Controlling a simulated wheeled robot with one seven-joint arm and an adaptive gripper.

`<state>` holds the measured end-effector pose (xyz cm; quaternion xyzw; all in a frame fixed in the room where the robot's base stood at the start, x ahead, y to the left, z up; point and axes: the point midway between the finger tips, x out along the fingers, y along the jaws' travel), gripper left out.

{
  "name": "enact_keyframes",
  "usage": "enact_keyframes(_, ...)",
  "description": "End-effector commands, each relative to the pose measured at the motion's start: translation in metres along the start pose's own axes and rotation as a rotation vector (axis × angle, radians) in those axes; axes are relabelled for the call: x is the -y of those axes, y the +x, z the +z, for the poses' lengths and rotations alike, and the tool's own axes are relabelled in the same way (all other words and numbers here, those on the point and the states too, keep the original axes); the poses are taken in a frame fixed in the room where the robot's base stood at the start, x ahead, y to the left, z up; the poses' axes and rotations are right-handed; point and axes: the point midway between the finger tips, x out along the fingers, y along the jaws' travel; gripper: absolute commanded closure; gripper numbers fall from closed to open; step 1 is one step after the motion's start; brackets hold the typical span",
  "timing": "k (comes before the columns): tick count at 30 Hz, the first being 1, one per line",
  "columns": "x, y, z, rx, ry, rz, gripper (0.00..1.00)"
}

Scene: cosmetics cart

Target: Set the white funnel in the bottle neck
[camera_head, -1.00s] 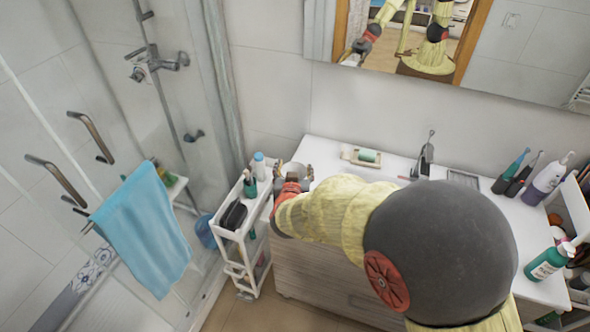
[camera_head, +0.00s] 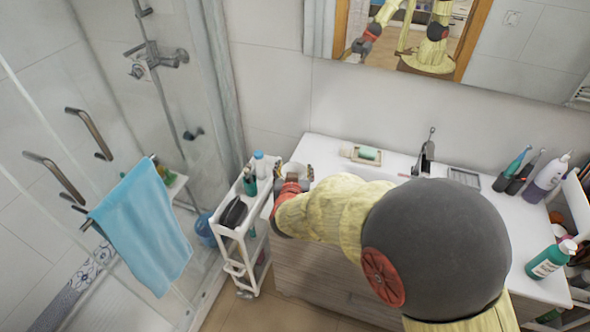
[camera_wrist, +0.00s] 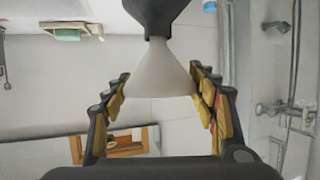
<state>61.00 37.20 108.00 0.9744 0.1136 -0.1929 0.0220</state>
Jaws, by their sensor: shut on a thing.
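The white funnel (camera_wrist: 160,72) hangs between the fingertips of my gripper (camera_wrist: 160,92) in the wrist view, which looks upside down. My gripper is shut on the funnel near its wide end. The narrow end meets a dark, tapering thing (camera_wrist: 158,14), apparently the bottle's neck and shoulder. I cannot tell whether the spout is inside the neck or only in line with it. In the head view my gripper (camera_head: 293,172) is at the left end of the washbasin counter, beside the cart. There its wrist hides the bottle.
The white cart (camera_head: 228,234) holds a black pouch (camera_head: 233,213), a green bottle (camera_head: 250,186) and a white bottle (camera_head: 259,163). A soap dish (camera_head: 361,155) lies on the counter (camera_head: 325,148). Toiletries (camera_head: 548,173) stand at the far right. A glass shower screen is left.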

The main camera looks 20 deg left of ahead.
Motion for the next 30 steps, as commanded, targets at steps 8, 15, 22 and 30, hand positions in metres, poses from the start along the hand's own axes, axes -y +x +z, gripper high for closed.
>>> enact_keyframes(8,0.0,0.0,0.0,0.0,0.0,0.0,0.31)
enact_keyframes(15,0.0,0.0,0.0,0.0,0.0,0.0,0.21)
enact_keyframes(22,0.0,-0.001,0.0,0.0,0.0,0.0,0.21)
enact_keyframes(30,0.001,-0.03,-0.001,-0.001,0.001,-0.003,0.21)
